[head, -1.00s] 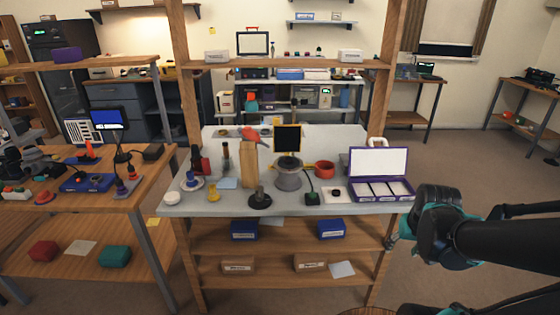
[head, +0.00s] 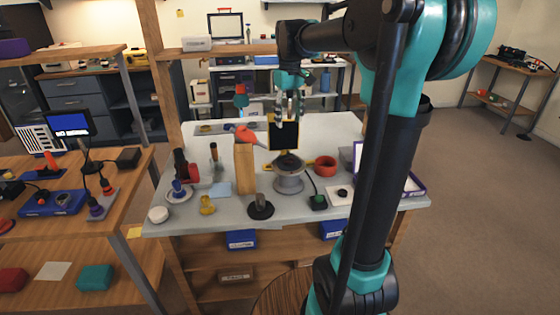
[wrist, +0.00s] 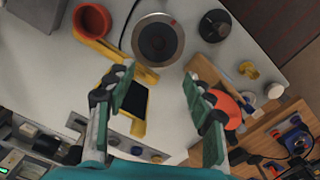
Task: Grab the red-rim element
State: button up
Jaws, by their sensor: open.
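My gripper (head: 290,104) is open and empty, pointing down above the back middle of the workbench; its two fingers (wrist: 158,88) stand wide apart in the wrist view. A red ring-shaped piece (head: 325,165) stands on the bench right of the grey lens barrel (head: 288,180). In the wrist view the red ring (wrist: 92,20) is at the upper left, by a yellow tool, and the barrel (wrist: 158,40) is ahead of the fingers. An orange-red piece (head: 246,133) sits by the top of a wooden block; one finger partly covers it in the wrist view. I cannot tell which is the red-rim element.
The wooden block (head: 244,168) and a yellow-framed black panel (head: 283,136) stand tall near my gripper. A black stand (head: 261,206), a yellow piece (head: 207,204) and a green piece (head: 318,202) line the front. My arm hides part of the purple-edged case (head: 412,184).

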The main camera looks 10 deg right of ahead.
aim_at(289, 159)
notch_tip(289, 159, down, 15)
jog(key=shift+w+d+f, duration=0.1)
jog(key=shift+w, duration=0.05)
dwell(0.4)
jog(key=c, duration=1)
